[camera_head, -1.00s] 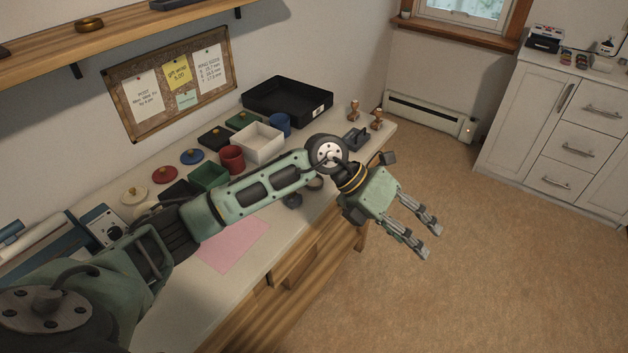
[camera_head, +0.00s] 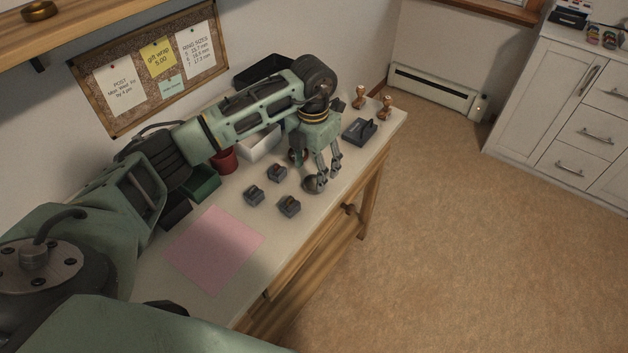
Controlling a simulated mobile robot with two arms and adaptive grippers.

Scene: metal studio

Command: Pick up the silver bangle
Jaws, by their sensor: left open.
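A small round grey metallic thing (camera_head: 313,184), which looks like the silver bangle, lies on the workbench (camera_head: 215,300) near its front edge. My left gripper (camera_head: 329,173) points down over the bench with its fingers apart and nothing seen between them. One fingertip is right beside the round grey thing and overlaps it in the picture. I cannot tell whether they touch. My right gripper is not in view.
Several small dark grey blocks (camera_head: 289,206) stand just left of the gripper. A dark grey holder (camera_head: 359,131) and wooden stamps (camera_head: 385,107) stand to its right. A pink sheet (camera_head: 215,247) lies flat. My left arm hides much of the bench's back.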

